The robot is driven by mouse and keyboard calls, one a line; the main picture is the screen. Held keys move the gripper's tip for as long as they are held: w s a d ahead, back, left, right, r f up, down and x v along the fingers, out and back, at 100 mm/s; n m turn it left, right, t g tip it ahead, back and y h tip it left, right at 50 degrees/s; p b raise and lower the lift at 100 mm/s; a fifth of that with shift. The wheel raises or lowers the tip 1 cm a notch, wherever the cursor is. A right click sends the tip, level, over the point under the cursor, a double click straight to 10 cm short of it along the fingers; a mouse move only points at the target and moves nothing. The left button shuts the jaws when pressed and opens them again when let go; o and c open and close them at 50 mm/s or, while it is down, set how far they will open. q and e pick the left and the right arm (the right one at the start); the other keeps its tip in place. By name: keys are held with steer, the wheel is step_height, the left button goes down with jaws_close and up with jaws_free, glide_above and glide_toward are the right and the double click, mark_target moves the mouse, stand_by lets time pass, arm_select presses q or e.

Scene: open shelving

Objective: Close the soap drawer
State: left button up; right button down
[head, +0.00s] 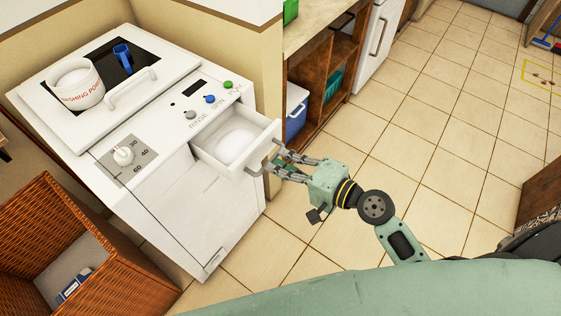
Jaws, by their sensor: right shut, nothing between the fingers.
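The white soap drawer (205,156) is pulled open from the front of the white washing machine (175,205). White powder (238,146) lies inside it. The drawer has a handle (264,162) on its front. My right gripper (273,161) is at the drawer front, its fingertips at the handle. It is shut, with nothing held between its fingers. Whether the fingers touch the handle is hard to tell. My left gripper is not in view.
A wicker basket (125,275) stands at lower left. Wooden shelving (318,85) holds a blue cooler (296,117) behind the gripper. Tiled floor (440,130) to the right is clear.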

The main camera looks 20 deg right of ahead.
mark_target(260, 149)
steer(key=w+a, duration=0.1)
steer(key=w+a+p, duration=0.1)
steer(key=w+a, duration=0.1)
steer(key=shift+w+r+p, duration=0.3)
steer(key=shift+w+p, duration=0.1)
steer(key=x, duration=0.3)
steer(key=r+x, duration=0.1)
steer(key=x, duration=0.5)
steer(key=shift+w+a+r+p, duration=0.2)
steer(key=shift+w+a+p, duration=0.05)
steer(key=shift+p, duration=0.05)
steer(key=shift+r, duration=0.1)
